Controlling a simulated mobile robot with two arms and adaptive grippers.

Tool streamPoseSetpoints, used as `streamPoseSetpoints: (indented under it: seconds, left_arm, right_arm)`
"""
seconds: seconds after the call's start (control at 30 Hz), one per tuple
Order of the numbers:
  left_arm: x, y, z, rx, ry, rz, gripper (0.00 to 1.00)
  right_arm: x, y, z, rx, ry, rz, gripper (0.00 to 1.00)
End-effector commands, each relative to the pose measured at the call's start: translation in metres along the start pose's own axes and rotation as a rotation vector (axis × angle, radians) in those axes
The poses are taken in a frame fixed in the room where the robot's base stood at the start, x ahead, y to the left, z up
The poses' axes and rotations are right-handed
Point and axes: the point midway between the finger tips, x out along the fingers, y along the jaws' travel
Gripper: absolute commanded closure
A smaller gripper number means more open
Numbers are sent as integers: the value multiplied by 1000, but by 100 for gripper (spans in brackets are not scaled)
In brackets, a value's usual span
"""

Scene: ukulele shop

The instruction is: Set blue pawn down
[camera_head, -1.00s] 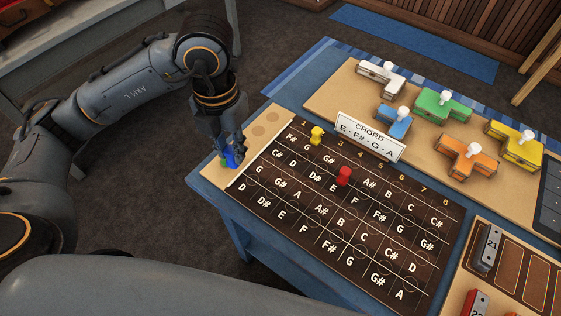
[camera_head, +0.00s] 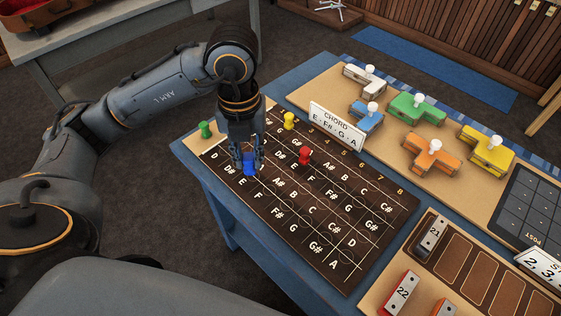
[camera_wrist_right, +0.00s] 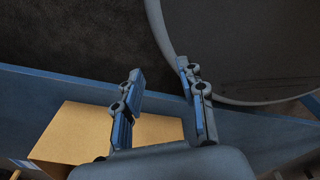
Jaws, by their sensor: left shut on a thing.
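My left gripper (camera_head: 249,160) points down over the dark lettered board (camera_head: 350,265). It is shut on the blue pawn (camera_head: 249,169), whose lower part shows below the fingers. The pawn is over the left part of the board, just behind the front-row D# and E labels. I cannot tell whether its base touches the board. The yellow pawn (camera_head: 289,120) and the red pawn (camera_head: 305,155) stand on the board. The green pawn (camera_head: 206,130) stands on the tan strip at the board's left. My right gripper (camera_wrist_right: 160,100) is open and empty in the right wrist view.
A white CHORD sign (camera_head: 336,127) stands behind the board. Beyond it, white, blue, green, orange and yellow knobbed blocks rest on a tan panel (camera_head: 385,145). A tray (camera_head: 455,265) with numbered blocks is at the front right. The board's front right is clear.

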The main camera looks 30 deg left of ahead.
Motion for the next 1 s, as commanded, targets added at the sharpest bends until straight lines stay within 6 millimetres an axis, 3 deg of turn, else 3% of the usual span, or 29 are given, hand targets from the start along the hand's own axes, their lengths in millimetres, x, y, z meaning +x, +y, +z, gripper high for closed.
streamPoseSetpoints:
  seconds: [0.2, 0.3, 0.5, 0.83, 1.0]
  left_arm:
    - [24, -18, 49, -3, 8, 0, 96]
    - [32, -25, 71, -2, 5, 2, 96]
    - [71, -34, 98, 0, 6, 2, 96]
    - [94, -40, 116, 2, 3, 1, 96]
    - [118, -40, 115, 2, 5, 2, 96]
  right_arm:
    - [-3, -16, -12, 0, 18, -19, 60]
    - [-9, -15, -14, -1, 20, -19, 60]
    - [-13, -6, -12, -2, 17, -8, 60]
    - [-16, 0, -9, 1, 11, 0, 60]
    - [-27, 0, -8, 1, 9, -1, 60]
